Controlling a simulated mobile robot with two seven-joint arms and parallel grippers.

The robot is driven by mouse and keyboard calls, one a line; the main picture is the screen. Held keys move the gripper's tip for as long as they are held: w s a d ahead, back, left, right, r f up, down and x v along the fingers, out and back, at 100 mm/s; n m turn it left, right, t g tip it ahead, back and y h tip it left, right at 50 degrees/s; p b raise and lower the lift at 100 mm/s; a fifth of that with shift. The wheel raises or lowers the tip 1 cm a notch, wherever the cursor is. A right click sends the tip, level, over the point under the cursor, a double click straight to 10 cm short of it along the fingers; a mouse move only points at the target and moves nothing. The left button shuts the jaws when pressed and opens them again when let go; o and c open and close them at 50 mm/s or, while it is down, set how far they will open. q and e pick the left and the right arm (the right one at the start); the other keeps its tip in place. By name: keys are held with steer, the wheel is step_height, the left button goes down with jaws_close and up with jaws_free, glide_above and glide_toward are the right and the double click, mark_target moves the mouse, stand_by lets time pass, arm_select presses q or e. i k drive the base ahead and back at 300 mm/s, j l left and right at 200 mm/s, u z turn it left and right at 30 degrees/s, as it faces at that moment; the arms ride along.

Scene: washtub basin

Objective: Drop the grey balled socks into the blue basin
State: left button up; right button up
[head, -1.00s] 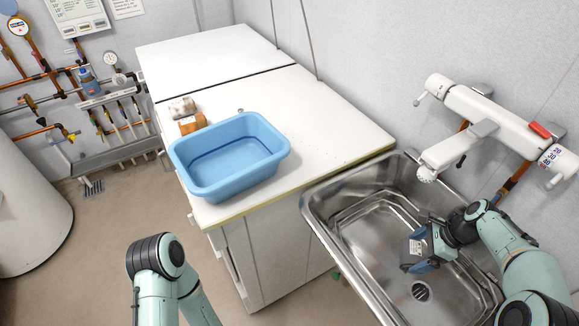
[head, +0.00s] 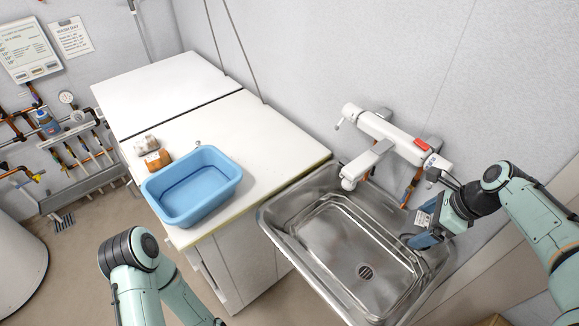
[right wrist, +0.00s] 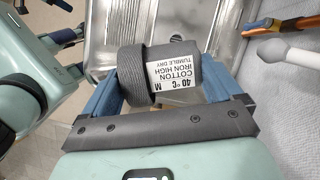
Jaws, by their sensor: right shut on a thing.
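The grey balled socks (right wrist: 140,78), with a white care label, sit between the blue fingers of my right gripper (right wrist: 161,82) in the right wrist view. The gripper is shut on them. In the head view my right gripper (head: 424,232) is over the right side of the steel sink, and the socks are mostly hidden there. The blue basin (head: 207,206) stands on the white worktop at the left, apart from the gripper, and its visible inside looks empty. My left arm shows at the lower left, but its gripper is out of view.
The steel sink (head: 290,232) lies between the worktop (head: 262,140) and my right arm. A white tap unit (head: 385,132) on the wall reaches over the sink's back edge. An orange object (head: 158,160) and a pale one (head: 146,143) stand behind the basin.

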mark_target(204, 197)
steer(key=i+j+u, duration=0.15)
steer(key=j, duration=0.25)
steer(key=i+j+u, duration=0.15)
steer(key=j, duration=0.25)
steer(key=j+u, duration=0.2)
steer(key=j, duration=0.2)
steer(key=i+j+u, duration=0.3)
steer(key=i+j, duration=0.15)
steer(key=j, duration=0.2)
